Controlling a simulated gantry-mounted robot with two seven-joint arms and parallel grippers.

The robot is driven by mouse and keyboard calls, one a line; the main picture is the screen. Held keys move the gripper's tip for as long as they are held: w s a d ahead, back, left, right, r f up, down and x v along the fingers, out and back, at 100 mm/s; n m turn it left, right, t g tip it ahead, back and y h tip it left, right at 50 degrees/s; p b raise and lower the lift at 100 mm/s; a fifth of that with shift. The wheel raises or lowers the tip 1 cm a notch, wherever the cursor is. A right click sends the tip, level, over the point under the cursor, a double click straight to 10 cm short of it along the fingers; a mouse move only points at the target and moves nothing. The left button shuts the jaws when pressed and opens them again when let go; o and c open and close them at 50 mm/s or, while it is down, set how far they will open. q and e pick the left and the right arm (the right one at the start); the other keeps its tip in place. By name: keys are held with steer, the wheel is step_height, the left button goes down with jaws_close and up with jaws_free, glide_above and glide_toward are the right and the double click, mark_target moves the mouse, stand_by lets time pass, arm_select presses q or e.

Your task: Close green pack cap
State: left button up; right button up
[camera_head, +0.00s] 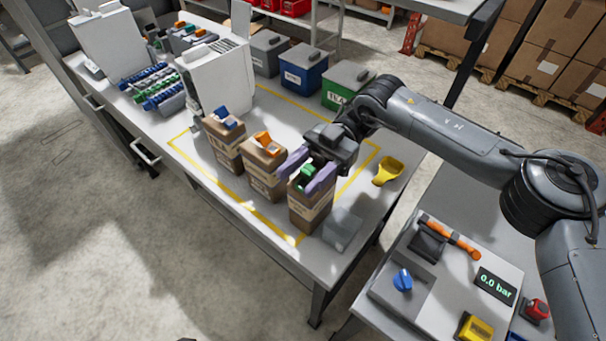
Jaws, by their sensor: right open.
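The pack with the green cap (308,172) is a brown carton (309,208) standing upright, nearest of three in a row on the white table. My right gripper (307,181) is open, its two purple fingers on either side of the green cap at the pack's top. I cannot tell whether the fingers touch the cap or whether the cap is shut. An orange-capped pack (264,172) and a blue-capped pack (224,146) stand upright to its left. My left gripper is not in view.
A clear box (342,230) stands close to the right of the green-capped pack. A yellow scoop (388,171) lies further right. Grey, blue (303,75) and green-fronted bins stand behind. A white dispenser (222,80) stands at the back left. Yellow tape outlines the packs' area.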

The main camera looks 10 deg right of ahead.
steer(key=shift+d, duration=0.1)
steer(key=shift+c, duration=0.8)
jaws_close()
steer(key=shift+s+r+t+h+p, duration=0.1)
steer(key=shift+r+t+h+p, duration=0.15)
steer(key=shift+t+h+p, duration=0.45)
steer(key=shift+a+f+h+p, duration=0.2)
steer(key=shift+f+h+p, duration=0.15)
steer(key=shift+p, duration=0.15)
steer(key=shift+f, duration=0.1)
steer(key=shift+o, duration=0.8)
jaws_free()
steer(key=shift+d, duration=0.1)
